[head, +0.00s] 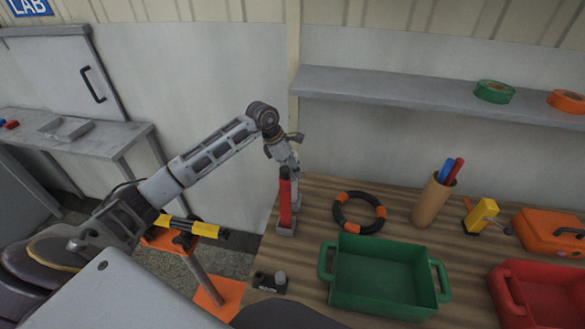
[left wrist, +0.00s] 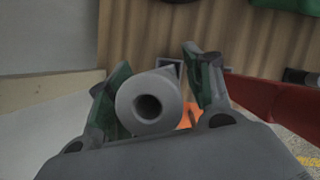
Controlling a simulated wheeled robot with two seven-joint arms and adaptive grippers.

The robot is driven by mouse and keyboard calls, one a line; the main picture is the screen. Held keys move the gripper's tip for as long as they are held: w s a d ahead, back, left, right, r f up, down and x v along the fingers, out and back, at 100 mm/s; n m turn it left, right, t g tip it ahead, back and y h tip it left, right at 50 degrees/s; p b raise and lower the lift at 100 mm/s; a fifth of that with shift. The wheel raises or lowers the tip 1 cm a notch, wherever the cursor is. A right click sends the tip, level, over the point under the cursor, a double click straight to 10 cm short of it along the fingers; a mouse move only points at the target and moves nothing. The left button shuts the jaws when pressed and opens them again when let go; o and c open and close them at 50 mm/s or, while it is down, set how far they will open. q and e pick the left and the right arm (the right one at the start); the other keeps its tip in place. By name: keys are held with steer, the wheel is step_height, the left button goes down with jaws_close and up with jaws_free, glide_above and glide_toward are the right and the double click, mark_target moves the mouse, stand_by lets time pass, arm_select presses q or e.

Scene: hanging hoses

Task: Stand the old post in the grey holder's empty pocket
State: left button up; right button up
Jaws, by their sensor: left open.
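My left gripper (head: 284,158) is above the wooden bench's left end, over an upright red piece (head: 285,199) with a grey base (head: 287,229). It is open in the left wrist view (left wrist: 157,64). A grey round piece with a dark hole (left wrist: 150,103) shows end-on between its fingers, near the left one; I cannot tell if they touch or if this is the old post. A small grey square-edged shape (left wrist: 168,66) lies beyond, possibly the holder's pocket. My right gripper is not in view.
A dark block with a grey knob (head: 270,281) sits at the bench's front left. A green tray (head: 331,292), black-orange ring (head: 342,220), brown pen cup (head: 432,203) and red tray (head: 510,292) are to the right. A shelf (head: 420,97) runs above.

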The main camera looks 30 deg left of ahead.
arm_select(q)
steer(key=b+v, duration=0.1)
steer(key=v, duration=1.1)
steer(key=shift+b, duration=0.3)
